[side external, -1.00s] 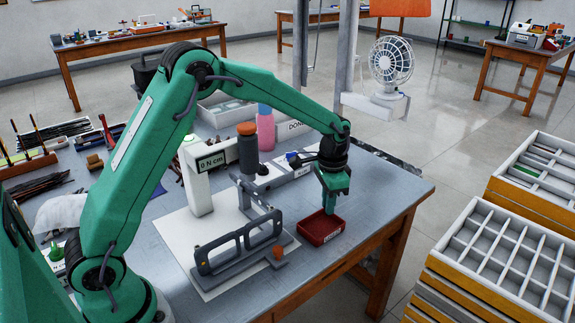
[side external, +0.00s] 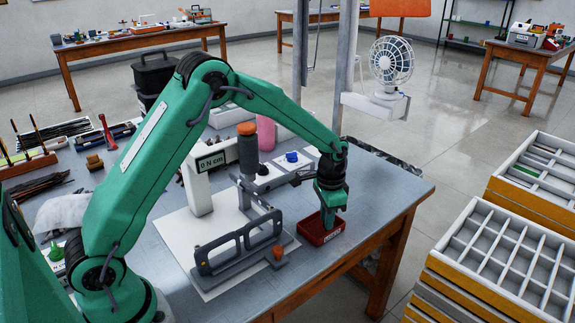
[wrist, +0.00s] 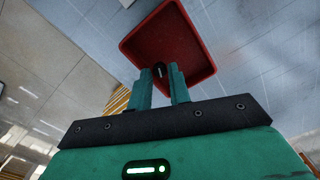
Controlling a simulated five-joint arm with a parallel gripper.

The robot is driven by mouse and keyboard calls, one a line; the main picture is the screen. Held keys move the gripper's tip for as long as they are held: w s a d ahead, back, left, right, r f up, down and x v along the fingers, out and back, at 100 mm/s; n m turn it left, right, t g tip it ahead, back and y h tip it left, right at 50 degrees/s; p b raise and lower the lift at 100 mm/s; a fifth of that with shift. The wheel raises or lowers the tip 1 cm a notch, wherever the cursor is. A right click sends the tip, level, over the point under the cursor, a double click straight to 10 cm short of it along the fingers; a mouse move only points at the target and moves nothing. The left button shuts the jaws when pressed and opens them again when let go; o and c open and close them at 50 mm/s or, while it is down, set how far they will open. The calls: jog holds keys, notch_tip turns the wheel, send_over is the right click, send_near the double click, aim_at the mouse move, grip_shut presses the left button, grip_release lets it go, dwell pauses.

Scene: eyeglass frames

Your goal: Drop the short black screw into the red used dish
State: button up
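The red used dish (side external: 310,232) sits on the bench near its right front edge, with a pale label on its front. My gripper (side external: 328,223) points down with its fingertips low over the dish, at or just inside its rim. In the wrist view, my gripper (wrist: 161,74) has its two green fingers close together. A small dark piece, seemingly the short black screw (wrist: 160,69), shows between the fingertips. The red dish (wrist: 150,38) lies beyond them, and no other item can be made out in it.
A torque gauge (side external: 211,162) and a dark column with an orange top (side external: 247,150) stand behind. Bench surface right of the dish is clear.

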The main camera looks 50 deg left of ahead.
jog(key=o, duration=0.3)
jog(key=shift+o, duration=0.2)
notch_tip(320, 180, up, 7)
jog(key=shift+r, duration=0.45)
dwell(0.5)
